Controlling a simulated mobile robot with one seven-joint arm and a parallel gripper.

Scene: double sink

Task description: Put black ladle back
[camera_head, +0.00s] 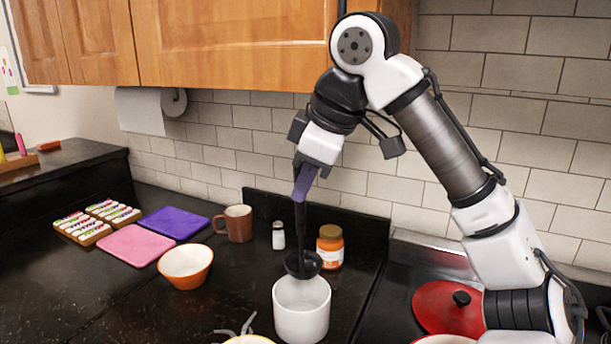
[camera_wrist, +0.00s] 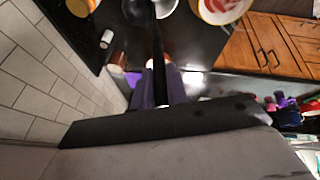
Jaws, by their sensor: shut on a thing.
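My gripper (camera_head: 304,181) is shut on the handle of the black ladle (camera_head: 303,262). The ladle hangs upright, with its bowl down, above and slightly behind the rim of the white cylindrical container (camera_head: 302,316) on the black counter. In the head view the bowl overlaps the container's back rim; I cannot tell whether they touch. In the wrist view my gripper's fingers (camera_wrist: 160,85) hold the ladle's shaft (camera_wrist: 157,45), which runs up to its dark bowl (camera_wrist: 138,12). Only the upper part of the handle is hidden by the fingers.
An orange bowl (camera_head: 186,266) and a brown mug (camera_head: 236,223) are to the left. A red lid (camera_head: 446,308) lies to the right. Counter between bowl and container is clear.

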